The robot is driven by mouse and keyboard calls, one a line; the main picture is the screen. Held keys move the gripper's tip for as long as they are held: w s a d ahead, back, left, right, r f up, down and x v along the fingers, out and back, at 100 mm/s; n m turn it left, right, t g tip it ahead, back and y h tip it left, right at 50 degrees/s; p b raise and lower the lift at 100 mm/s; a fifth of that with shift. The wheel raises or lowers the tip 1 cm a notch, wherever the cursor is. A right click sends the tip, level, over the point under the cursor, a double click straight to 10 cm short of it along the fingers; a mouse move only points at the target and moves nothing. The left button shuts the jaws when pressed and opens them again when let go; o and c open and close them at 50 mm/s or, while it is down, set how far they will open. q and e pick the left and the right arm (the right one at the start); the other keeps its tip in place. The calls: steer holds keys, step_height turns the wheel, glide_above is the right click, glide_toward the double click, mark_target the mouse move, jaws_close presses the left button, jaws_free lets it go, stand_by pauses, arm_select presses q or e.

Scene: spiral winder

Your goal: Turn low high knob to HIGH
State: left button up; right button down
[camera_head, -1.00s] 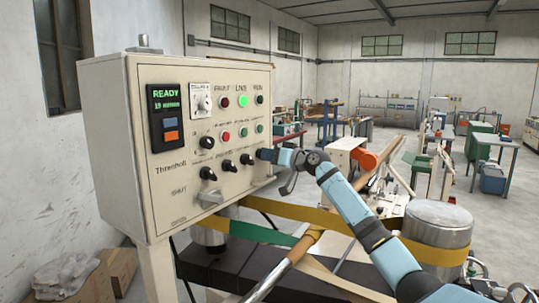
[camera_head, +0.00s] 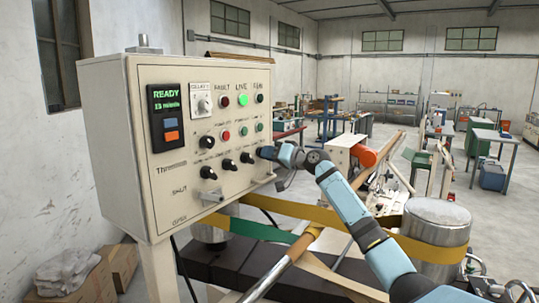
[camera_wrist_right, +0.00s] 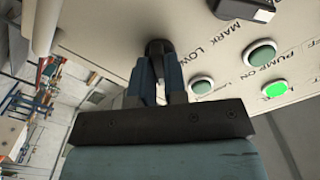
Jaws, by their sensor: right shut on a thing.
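The beige control panel (camera_head: 150,215) stands at the left in the head view, with several black knobs, buttons and lamps. My right gripper (camera_head: 267,153) is at the right end of the lower knob row and hides the knob there. In the right wrist view, my right gripper (camera_wrist_right: 160,70) has its two fingers shut on a black knob (camera_wrist_right: 157,46). The word LOW is printed on the panel beside this knob, with MARK further along. The knob's pointer and any HIGH label are hidden or out of view. My left gripper is not in view.
A handle bar (camera_head: 240,192) sticks out low on the panel front. Below my right arm are yellow-green belts (camera_head: 258,231) and a metal drum (camera_head: 436,220). Another black knob (camera_head: 247,158) sits close to the left of the gripper.

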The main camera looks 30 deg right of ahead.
steer(key=c, duration=1.2)
jaws_free()
steer(key=shift+o, duration=0.2)
steer(key=shift+s, duration=0.1)
steer(key=b+v, duration=0.4)
steer(key=v, duration=0.9)
steer(key=shift+s+d, duration=0.2)
steer(key=shift+s, duration=0.1)
